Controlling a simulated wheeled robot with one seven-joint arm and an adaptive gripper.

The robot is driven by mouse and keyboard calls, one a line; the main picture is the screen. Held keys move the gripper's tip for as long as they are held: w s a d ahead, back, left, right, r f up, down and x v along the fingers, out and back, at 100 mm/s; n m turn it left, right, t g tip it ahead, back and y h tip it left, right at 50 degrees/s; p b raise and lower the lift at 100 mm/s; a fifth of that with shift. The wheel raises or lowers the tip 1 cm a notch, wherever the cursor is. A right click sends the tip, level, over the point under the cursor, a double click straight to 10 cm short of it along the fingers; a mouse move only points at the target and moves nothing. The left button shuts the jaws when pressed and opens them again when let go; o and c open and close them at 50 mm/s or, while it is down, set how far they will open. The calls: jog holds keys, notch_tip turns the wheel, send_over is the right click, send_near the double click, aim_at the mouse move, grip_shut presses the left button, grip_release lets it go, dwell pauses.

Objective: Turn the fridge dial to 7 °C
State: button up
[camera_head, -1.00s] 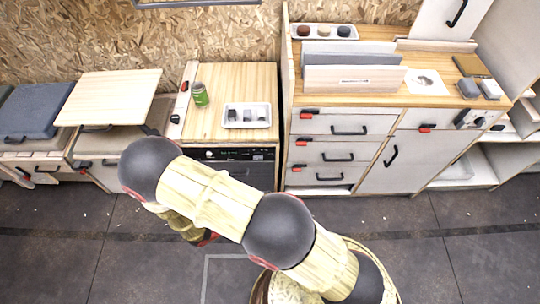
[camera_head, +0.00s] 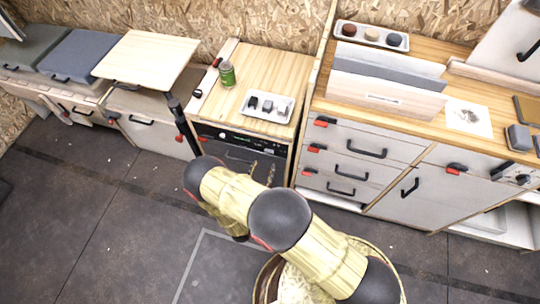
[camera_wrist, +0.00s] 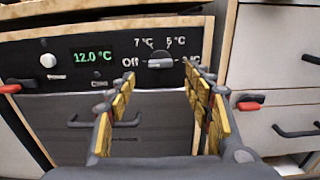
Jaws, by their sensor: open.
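The fridge (camera_head: 240,142) is the low unit with a black control panel under a wooden top. In the wrist view its panel (camera_wrist: 112,40) shows a green 12.0 °C readout (camera_wrist: 92,56) and a round white knob (camera_wrist: 48,60). The dial (camera_wrist: 160,58) is dark with a light front bar, ringed by the labels Off, 7 °C and 5 °C; another label at right is partly hidden by a finger. Which label the dial points at is unclear. My gripper (camera_wrist: 160,78) is open and empty, its fingers spread either side of the dial, apparently short of it.
A fridge door handle (camera_wrist: 105,121) lies below the panel, and drawers with red-tipped latches (camera_wrist: 250,103) stand to the right. A green can (camera_head: 227,74) and a white tray (camera_head: 267,106) sit on the fridge top. A raised wooden flap (camera_head: 147,58) is at left. The floor in front is clear.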

aim_at(269, 150)
jog(key=b+x, duration=0.1)
jog(key=x, duration=0.5)
jog(key=shift+w+d+b, duration=0.15)
jog(key=shift+w+b, duration=0.25)
jog(key=shift+c, duration=0.8)
jog(key=c, duration=1)
